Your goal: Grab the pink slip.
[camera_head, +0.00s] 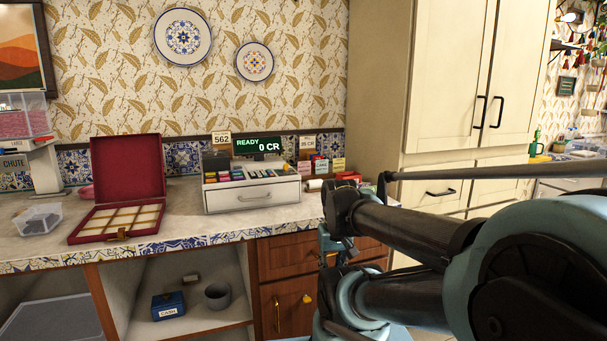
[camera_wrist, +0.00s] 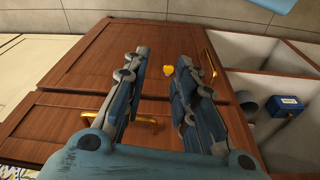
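I cannot make out a pink slip with certainty. Small coloured cards, some pinkish (camera_head: 321,167), stand on the counter right of the cash register, below a price sign. A pink object (camera_head: 87,191) shows partly behind the red box, too small to identify. In the wrist view my gripper (camera_wrist: 164,65) is open, with its two fingers apart and nothing between them. It faces the wooden cabinet front (camera_wrist: 80,75), below the counter and away from the cards. In the head view my arm covers the counter's right end.
The cash register (camera_head: 252,190) stands mid-counter. An open red box (camera_head: 118,190) with compartments and a clear tub (camera_head: 38,219) are to its left. A blue cash box (camera_head: 168,306) and a grey pot (camera_head: 217,295) sit on the shelf below. Tall cabinets (camera_head: 440,80) stand right.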

